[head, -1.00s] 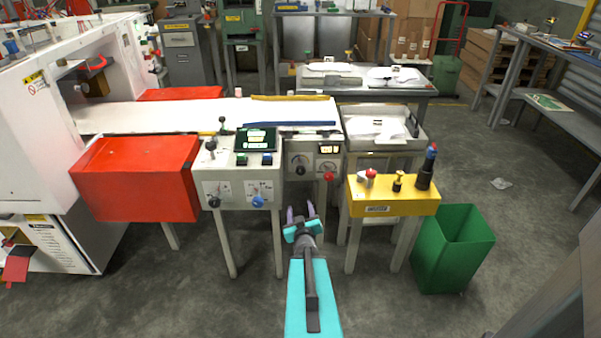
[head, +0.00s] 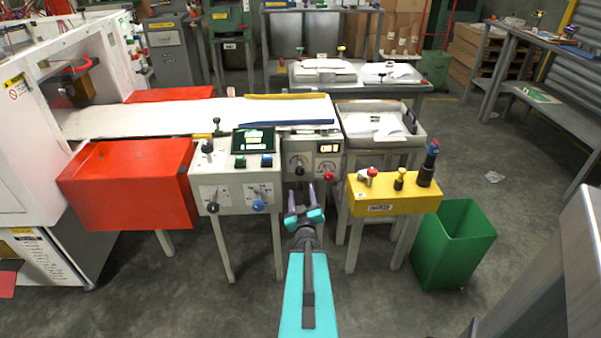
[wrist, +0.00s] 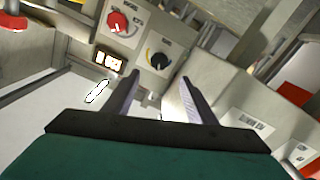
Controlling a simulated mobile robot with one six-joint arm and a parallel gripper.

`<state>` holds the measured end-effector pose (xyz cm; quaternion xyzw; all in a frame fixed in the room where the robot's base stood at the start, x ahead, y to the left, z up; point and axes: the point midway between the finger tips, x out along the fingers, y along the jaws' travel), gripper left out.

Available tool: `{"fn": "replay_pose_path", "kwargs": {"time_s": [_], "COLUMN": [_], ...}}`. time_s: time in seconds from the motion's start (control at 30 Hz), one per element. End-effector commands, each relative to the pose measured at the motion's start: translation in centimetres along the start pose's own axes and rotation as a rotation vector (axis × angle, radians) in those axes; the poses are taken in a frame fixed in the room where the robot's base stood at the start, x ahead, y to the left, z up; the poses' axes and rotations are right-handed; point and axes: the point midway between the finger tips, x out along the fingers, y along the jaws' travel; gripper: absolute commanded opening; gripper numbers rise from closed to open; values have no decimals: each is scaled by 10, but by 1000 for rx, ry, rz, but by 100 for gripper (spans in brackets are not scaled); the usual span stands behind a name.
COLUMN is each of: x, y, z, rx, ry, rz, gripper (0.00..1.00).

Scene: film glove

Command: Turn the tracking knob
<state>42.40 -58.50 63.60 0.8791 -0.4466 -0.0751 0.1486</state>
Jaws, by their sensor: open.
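A grey panel (head: 312,158) carries a black knob (head: 299,171) with a yellow arc on its dial and a red knob (head: 328,175) to its right. In the wrist view the black knob (wrist: 160,60) lies just beyond my fingertips, and the red knob (wrist: 117,22) is at upper left. The labels are too small to read, so I cannot tell which knob is the tracking knob. My gripper (head: 302,189) is open and empty just in front of the panel; it also shows in the wrist view (wrist: 161,80). No contact with the black knob shows.
Left of the panel, a control box (head: 237,195) bears a blue knob (head: 258,205), a black knob (head: 213,207) and a screen. A red cover (head: 125,187) is at far left.

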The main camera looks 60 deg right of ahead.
Motion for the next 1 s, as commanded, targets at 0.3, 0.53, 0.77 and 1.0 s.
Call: {"fn": "replay_pose_path", "kwargs": {"time_s": [0.3,0.53,0.77,1.0], "x": [9,19,29,35], "y": [4,4,4,4], "z": [4,5,5,5], "rx": [-1,-1,0,0], "ry": [0,-1,-2,-1], "rz": [6,6,7,5], "gripper": [51,51,51,51]}}
